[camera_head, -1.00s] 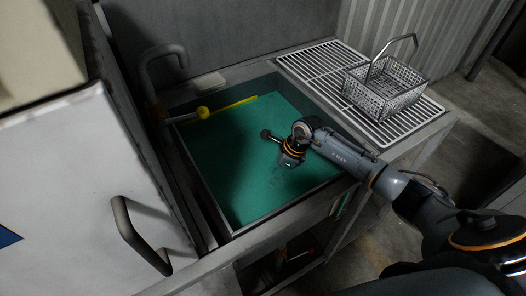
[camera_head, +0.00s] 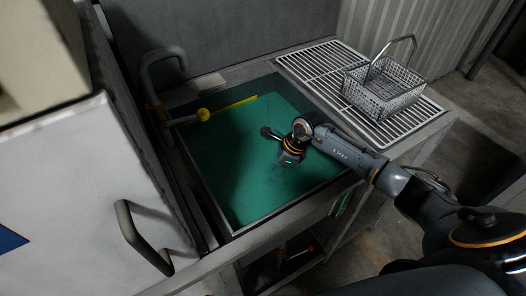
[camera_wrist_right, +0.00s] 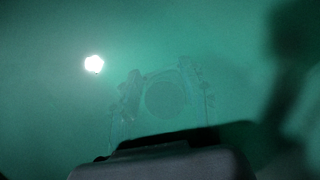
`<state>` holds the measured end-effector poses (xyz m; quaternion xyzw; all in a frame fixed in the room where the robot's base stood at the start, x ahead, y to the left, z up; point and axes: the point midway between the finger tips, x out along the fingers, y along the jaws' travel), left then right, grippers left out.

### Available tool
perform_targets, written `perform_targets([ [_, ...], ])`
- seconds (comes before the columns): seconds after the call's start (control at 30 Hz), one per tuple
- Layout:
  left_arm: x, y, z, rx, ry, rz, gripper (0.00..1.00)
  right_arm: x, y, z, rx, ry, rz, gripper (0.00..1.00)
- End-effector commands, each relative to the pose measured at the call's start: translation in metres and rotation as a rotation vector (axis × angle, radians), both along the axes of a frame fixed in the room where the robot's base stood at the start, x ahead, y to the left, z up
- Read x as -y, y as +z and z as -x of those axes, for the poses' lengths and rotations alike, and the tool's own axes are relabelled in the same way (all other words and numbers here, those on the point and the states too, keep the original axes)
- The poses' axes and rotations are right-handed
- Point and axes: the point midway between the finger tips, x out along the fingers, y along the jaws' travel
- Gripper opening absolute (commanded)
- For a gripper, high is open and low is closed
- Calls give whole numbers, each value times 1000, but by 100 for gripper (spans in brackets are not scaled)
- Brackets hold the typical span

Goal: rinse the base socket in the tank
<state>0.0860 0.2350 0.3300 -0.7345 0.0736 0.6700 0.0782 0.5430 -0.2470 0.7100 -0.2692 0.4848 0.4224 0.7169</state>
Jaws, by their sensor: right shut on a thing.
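The tank (camera_head: 233,215) is a sunken basin of green liquid in a metal bench. My right arm reaches over its right edge, and my right gripper (camera_head: 283,163) points down into the liquid near the middle. The fingertips are under the surface. In the right wrist view everything is murky green; a faint round outline of a socket-like part (camera_wrist_right: 165,97) shows between dim finger shapes, which fits the base socket held in the shut gripper. Its details are too hazy to tell. My left gripper is in neither view.
A wire basket (camera_head: 384,92) stands on the slatted drain rack (camera_head: 318,62) right of the tank. A yellow-handled tool (camera_head: 204,114) lies at the tank's back left. A curved pipe (camera_head: 150,75) rises beside it. A white door with a handle (camera_head: 140,238) stands at the left. The tank's left side is clear.

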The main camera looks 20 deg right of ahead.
Motion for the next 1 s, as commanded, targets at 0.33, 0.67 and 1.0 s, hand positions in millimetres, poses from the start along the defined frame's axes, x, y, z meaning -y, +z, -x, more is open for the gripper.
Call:
perform_targets([
  [0.33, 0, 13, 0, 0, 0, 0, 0, 0, 18, -1, 3, 0, 1, 6],
  [0.67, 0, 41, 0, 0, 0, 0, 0, 1, 59, -1, 3, 0, 1, 6],
  [1.0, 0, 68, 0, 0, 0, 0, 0, 0, 99, -1, 2, 0, 0, 6],
])
